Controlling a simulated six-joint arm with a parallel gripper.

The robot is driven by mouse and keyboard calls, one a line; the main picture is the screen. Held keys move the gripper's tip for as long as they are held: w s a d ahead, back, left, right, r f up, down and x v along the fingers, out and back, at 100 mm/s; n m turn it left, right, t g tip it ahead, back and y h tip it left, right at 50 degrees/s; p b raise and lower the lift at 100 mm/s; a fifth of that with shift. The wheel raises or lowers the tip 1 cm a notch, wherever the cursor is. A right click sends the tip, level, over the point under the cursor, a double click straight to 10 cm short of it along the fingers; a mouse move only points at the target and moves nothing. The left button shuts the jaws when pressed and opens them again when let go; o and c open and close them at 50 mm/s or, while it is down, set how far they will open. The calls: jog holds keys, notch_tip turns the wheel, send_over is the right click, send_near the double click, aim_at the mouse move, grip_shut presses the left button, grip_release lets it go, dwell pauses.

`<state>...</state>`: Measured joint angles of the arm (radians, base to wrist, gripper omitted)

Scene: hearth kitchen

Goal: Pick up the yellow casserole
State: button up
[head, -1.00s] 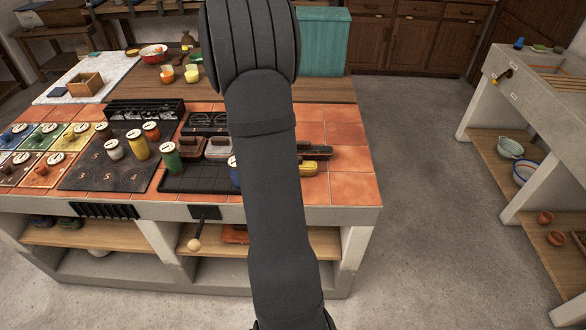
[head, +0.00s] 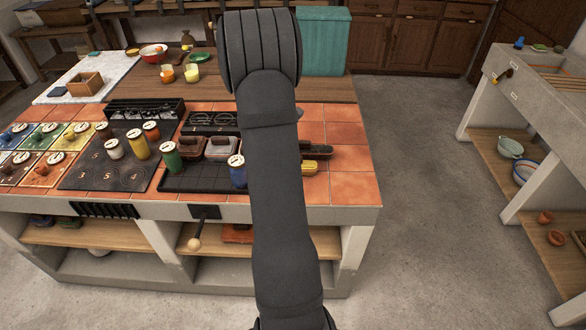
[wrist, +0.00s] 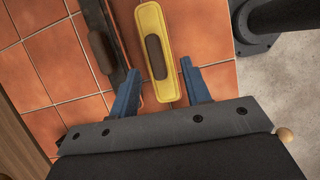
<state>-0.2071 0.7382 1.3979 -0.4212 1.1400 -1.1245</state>
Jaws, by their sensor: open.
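The yellow casserole (wrist: 164,82) is a long, narrow yellow dish with a dark brown handle on top. In the wrist view it lies on the orange tiles just ahead of my gripper (wrist: 161,80). My gripper is open and empty, with its blue fingers on either side of the casserole's near end. I cannot tell the height of the fingers over it. In the head view only part of the casserole (head: 312,167) shows to the right of my arm, which hides the rest and my gripper.
A dark long dish (wrist: 104,45) with a brown handle lies close left of the casserole. A blue jar (head: 237,172) and several other jars stand left of my arm. Bare tiles (head: 350,185) lie to the right, up to the counter edge.

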jog(key=x, duration=0.4)
jog(key=shift+w+f, duration=0.2)
jog(key=shift+w, duration=0.1)
grip_shut()
jog(key=shift+r, duration=0.1)
